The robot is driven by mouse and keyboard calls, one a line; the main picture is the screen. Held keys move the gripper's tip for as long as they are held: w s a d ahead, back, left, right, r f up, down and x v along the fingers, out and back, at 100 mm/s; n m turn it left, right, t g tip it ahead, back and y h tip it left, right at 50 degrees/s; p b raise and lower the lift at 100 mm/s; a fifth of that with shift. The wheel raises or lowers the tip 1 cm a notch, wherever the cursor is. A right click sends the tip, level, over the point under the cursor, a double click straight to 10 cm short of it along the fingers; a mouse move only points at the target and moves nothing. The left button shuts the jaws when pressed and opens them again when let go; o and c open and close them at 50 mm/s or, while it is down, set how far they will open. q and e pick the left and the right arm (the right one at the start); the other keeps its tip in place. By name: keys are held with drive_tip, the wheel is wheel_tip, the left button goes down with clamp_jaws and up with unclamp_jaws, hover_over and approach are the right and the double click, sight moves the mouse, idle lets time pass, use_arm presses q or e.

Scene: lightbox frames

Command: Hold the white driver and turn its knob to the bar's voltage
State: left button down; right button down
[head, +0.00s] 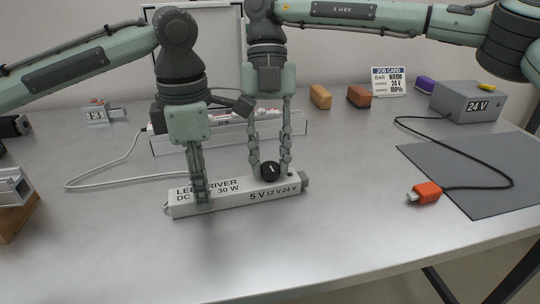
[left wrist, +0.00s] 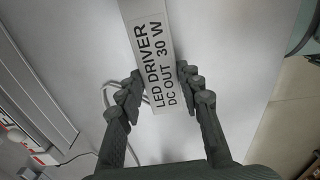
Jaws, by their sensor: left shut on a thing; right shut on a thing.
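The white LED driver (head: 236,196) lies on the table, marked 5 V, 12 V and 24 V near its right end. It also shows in the left wrist view (left wrist: 150,25), between the fingers. My left gripper (head: 203,198) is shut across the driver's left part, over the printed lettering. The black knob (head: 270,172) stands at the driver's back edge, near the voltage marks. My right gripper (head: 270,166) is shut on the knob from above, one finger on each side. The knob has a white pointer line, but its exact setting is too small to tell.
The job card (head: 388,81) at the back reads bar warm, 24 V, 100%. A grey 24 V box (head: 468,101) has a black cable to an orange connector (head: 425,193) by the grey mat (head: 470,168). A white cable lies left. The front table is clear.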

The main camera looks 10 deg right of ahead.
drive_tip(key=n+h, duration=0.1)
drive_tip(key=n, duration=0.2)
drive_tip(key=shift+a, duration=0.15)
drive_tip(key=shift+a+n+h, duration=0.1)
drive_tip(key=shift+n+h, duration=0.7)
drive_tip(key=shift+n, duration=1.1)
drive_tip(key=c, duration=1.2)
unclamp_jaws()
drive_tip(key=shift+t, duration=0.3)
drive_tip(key=shift+r, duration=0.1)
drive_tip(key=v, duration=1.2)
drive_tip(key=shift+a, duration=0.15)
